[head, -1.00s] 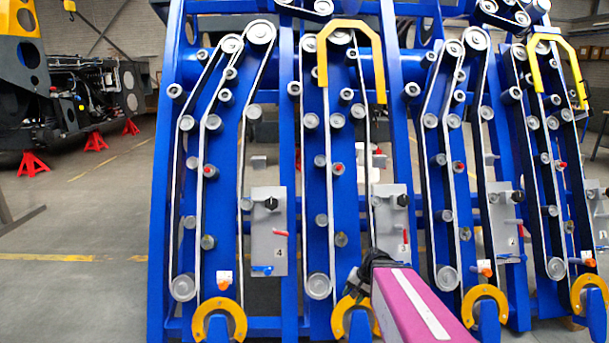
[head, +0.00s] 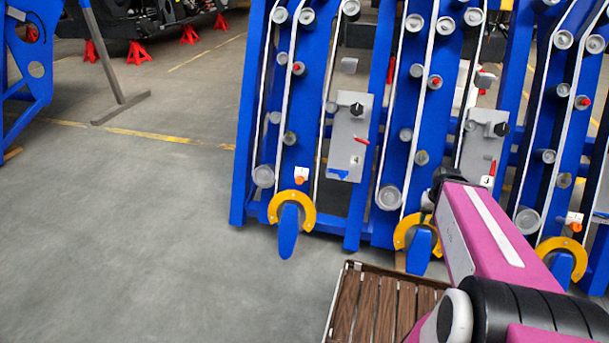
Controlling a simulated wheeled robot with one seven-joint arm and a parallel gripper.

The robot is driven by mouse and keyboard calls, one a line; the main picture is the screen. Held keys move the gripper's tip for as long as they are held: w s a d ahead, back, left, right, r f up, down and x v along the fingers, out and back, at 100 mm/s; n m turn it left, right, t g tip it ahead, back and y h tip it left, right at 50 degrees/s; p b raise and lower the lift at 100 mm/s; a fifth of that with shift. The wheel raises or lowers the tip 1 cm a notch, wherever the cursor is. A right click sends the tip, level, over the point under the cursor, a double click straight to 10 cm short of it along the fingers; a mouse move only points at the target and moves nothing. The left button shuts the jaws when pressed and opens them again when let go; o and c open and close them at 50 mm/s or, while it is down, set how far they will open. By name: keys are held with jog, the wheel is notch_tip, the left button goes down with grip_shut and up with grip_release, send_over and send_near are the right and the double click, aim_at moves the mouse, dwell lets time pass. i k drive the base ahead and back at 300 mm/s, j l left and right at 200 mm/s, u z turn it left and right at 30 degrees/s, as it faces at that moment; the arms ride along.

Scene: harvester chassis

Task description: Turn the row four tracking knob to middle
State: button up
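The grey panel marked 4 (head: 345,140) is upright on the blue frame, left of my arm. A black knob (head: 357,109) is at its top; its exact setting is too small to read. A red handle (head: 361,141) and a blue handle (head: 338,174) are lower on the panel. An orange knob (head: 299,180) under a small white label is at the foot of the row to its left. My pink arm reaches in from the lower right. Its dark far end (head: 440,190) is near the panel marked 3, apart from panel 4. The fingers are not clear.
Another grey panel (head: 480,145), with a black knob (head: 501,129), is to the right. Yellow curved guards (head: 275,205) and blue feet (head: 288,235) stick out along the frame's bottom. A brown slatted platform (head: 347,300) is at the bottom. Open grey floor lies to the left.

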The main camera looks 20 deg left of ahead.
aim_at(299, 180)
jog(key=j+u, duration=0.1)
jog(key=u, duration=0.6)
jog(key=j+u, duration=0.15)
jog(key=u, duration=0.2)
jog(key=l+u, duration=0.2)
jog(key=i+j, duration=0.1)
jog(key=i+z, duration=0.05)
jog(key=i, duration=0.05)
